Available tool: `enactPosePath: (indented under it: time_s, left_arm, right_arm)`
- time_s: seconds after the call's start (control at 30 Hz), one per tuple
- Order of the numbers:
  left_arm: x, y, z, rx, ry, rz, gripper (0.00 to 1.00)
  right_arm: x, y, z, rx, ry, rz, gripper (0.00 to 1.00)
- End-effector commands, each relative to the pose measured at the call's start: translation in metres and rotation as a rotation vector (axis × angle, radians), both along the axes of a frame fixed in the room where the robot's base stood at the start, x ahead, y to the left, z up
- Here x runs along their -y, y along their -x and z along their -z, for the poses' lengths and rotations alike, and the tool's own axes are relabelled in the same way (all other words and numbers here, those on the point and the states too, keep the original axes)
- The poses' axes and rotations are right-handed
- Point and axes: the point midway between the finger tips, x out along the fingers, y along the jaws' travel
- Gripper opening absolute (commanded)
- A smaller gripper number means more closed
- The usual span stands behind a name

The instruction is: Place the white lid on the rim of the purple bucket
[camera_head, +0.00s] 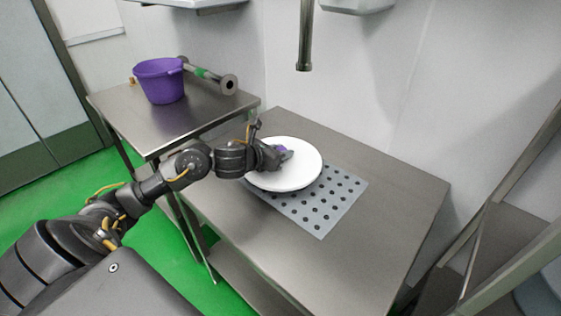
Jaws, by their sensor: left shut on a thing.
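The white lid (300,174) is a flat round disc over the perforated grey mat on the nearer steel table. My left gripper (286,155) reaches in from the left and is shut on the lid at this knob. I cannot tell whether the lid touches the mat or is slightly above it. The purple bucket (160,82) stands upright on the farther steel table at the upper left. My right gripper is not in view.
The perforated mat (322,222) lies on the nearer table (375,250). A metal pipe piece with a green band (206,74) lies beside the bucket on the farther table (200,116). A vertical pipe (305,35) hangs above. A steel rack stands at right.

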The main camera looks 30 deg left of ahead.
Motion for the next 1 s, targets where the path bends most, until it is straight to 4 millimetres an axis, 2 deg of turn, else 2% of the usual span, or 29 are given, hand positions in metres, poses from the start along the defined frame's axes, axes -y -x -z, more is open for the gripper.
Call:
enactPosePath:
  time_s: [0.07,0.23,0.37,0.77,0.8,0.93,1.0]
  left_arm:
    - [-0.001,-0.001,0.001,0.001,0.001,0.0,0.03]
    - [-0.003,-0.004,0.024,-0.005,0.004,-0.002,0.03]
    - [-0.003,-0.004,0.035,-0.001,0.001,-0.002,0.03]
    - [-0.004,-0.004,0.04,0.001,-0.002,-0.001,0.03]
    - [-0.004,-0.004,0.038,0.0,-0.001,-0.001,0.34]
    - [-0.003,-0.004,0.038,0.0,-0.001,-0.001,0.51]
    - [-0.003,-0.004,0.038,0.0,-0.001,-0.001,0.51]
  right_arm:
    - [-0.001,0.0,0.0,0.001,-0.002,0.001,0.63]
    - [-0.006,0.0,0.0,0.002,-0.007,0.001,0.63]
    - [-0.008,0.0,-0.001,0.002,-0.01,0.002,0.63]
    - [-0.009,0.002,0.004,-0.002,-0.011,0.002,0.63]
    - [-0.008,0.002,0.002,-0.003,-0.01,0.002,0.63]
    - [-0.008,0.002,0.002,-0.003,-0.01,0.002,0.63]
    - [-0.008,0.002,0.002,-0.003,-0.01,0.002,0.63]
